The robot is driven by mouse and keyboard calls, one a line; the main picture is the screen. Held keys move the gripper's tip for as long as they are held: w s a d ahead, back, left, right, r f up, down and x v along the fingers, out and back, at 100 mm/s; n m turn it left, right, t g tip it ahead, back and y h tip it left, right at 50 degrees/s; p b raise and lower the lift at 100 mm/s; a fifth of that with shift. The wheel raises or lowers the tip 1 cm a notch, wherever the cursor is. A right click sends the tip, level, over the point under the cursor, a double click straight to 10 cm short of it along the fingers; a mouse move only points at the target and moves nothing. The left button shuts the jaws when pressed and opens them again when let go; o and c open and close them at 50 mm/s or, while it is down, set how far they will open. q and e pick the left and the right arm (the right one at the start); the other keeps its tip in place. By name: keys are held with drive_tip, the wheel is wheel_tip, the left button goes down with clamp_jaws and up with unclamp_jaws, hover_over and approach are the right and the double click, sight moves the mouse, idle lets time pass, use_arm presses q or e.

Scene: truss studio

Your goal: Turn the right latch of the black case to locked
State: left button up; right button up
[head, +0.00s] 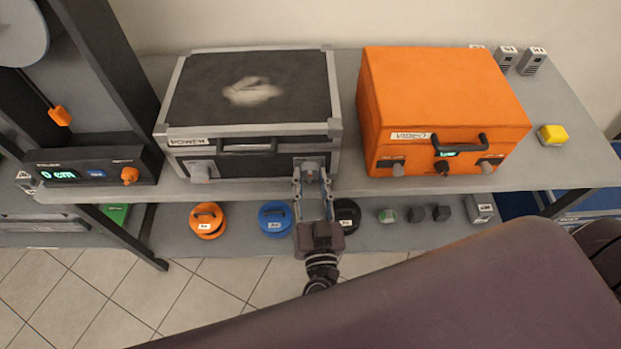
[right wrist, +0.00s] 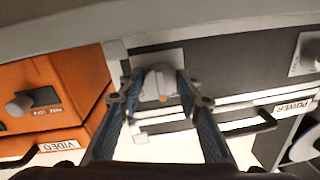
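The black case (head: 250,97) with grey metal edges stands on the grey shelf, its lid closed. Its front has a left latch (head: 200,173) below the POWER label and a right latch (head: 310,163). In the right wrist view the right latch (right wrist: 159,82) is a grey knob on a pale plate with a small orange mark, and the case appears upside down. My right gripper (head: 312,180) is at the case's front right corner. Its fingers lie against both sides of the knob, and the fingertips partly hide it. My left gripper is in neither view.
An orange case (head: 440,100) with its own knobs stands right of the black case, across a narrow gap. A control box (head: 90,175) with a display stands at left. Orange and blue round items (head: 207,220) lie on the lower shelf. A yellow button (head: 552,135) is far right.

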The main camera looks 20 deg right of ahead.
drive_tip(key=c, duration=0.4)
drive_tip(key=shift+m, duration=0.4)
drive_tip(key=m, duration=0.2)
drive_tip(key=shift+a+f+m, duration=0.1)
drive_tip(key=shift+m, duration=0.3)
drive_tip(key=m+b, duration=0.1)
drive_tip(key=m, duration=0.3)
drive_tip(key=shift+m+t, duration=0.3)
drive_tip(key=shift+m, duration=0.1)
drive_tip(key=m+b, duration=0.2)
drive_tip(key=m, duration=0.3)
drive_tip(key=shift+a+m+h, duration=0.1)
drive_tip(key=shift+m+h, duration=0.3)
drive_tip(key=shift+m+h+b, duration=0.3)
drive_tip(key=shift+m+b, duration=0.5)
drive_tip(key=shift+m, duration=1.5)
